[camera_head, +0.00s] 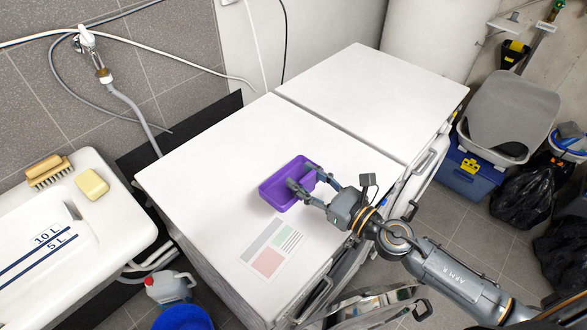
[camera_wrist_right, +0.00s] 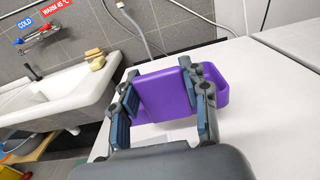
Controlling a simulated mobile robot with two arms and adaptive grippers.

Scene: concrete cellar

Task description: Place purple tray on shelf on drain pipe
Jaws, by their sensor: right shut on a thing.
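The purple tray (camera_head: 272,192) is a small open box at the middle of the white appliance top, and it also shows in the right wrist view (camera_wrist_right: 214,90). My right gripper (camera_head: 308,186) is shut on the tray's near wall, with a finger on each side of it in the right wrist view (camera_wrist_right: 163,98). The tray looks level; I cannot tell whether it rests on the top or hangs just above it. A grey hose (camera_head: 135,108) runs down the tiled wall. I make out no shelf on a drain pipe. My left gripper is not in view.
The white appliance top (camera_head: 190,165) is mostly clear, with a printed sheet (camera_head: 272,248) on it. A sink (camera_head: 110,235) holding a brush (camera_head: 48,170) and sponge (camera_head: 92,184) stands left. A jug (camera_head: 168,287) and blue bucket (camera_head: 183,318) stand below. Bins and bags (camera_head: 525,195) crowd the right.

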